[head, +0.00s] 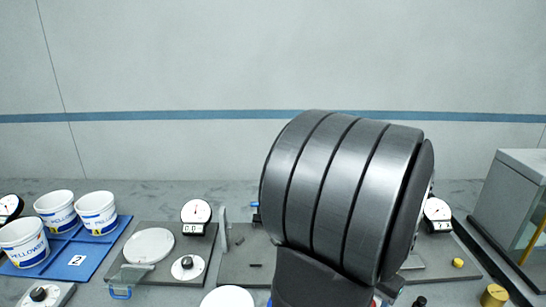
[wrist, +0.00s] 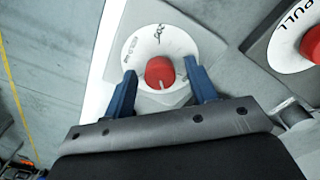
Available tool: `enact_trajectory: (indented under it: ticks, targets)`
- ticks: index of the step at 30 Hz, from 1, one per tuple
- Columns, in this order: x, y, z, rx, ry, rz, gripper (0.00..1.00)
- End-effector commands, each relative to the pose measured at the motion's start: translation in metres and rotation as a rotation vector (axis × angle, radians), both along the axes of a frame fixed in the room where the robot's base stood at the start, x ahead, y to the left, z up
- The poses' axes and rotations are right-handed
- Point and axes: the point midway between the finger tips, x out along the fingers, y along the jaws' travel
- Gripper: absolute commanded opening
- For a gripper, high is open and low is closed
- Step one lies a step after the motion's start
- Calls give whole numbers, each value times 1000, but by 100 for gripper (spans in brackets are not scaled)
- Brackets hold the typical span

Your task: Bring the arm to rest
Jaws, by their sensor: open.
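In the wrist view my gripper (wrist: 160,69) is open, with its two blue fingers apart. A red knob (wrist: 160,74) on a white round dial (wrist: 142,46) shows between the fingers. I see a gap on each side of the knob, and I cannot tell how far above or around it the fingertips are. In the head view my dark ribbed arm covers the middle of the bench, and my gripper is hidden there.
White tubs (head: 97,213) stand on a blue tray (head: 80,264) at left. A panel with a white disc (head: 149,246) and a gauge (head: 196,212) lies beside it. A grey cabinet (head: 512,190) stands at right, near a brass cylinder (head: 494,296). A second red knob (wrist: 312,44) is at right.

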Motion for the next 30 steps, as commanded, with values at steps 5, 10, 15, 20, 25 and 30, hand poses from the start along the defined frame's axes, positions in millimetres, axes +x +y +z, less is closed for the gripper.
enact_trajectory:
  ticks: [5, 10, 15, 20, 25, 30]
  targets:
    - [0, 0, 0, 0, 0, 130, 52]
    - [0, 0, 0, 0, -1, 213, 52]
    - [0, 0, 0, 0, -1, 249, 52]
    - [0, 0, 0, 0, -1, 253, 52]
    - [0, 0, 0, 0, -1, 252, 66]
    - [1, 0, 1, 0, -1, 250, 99]
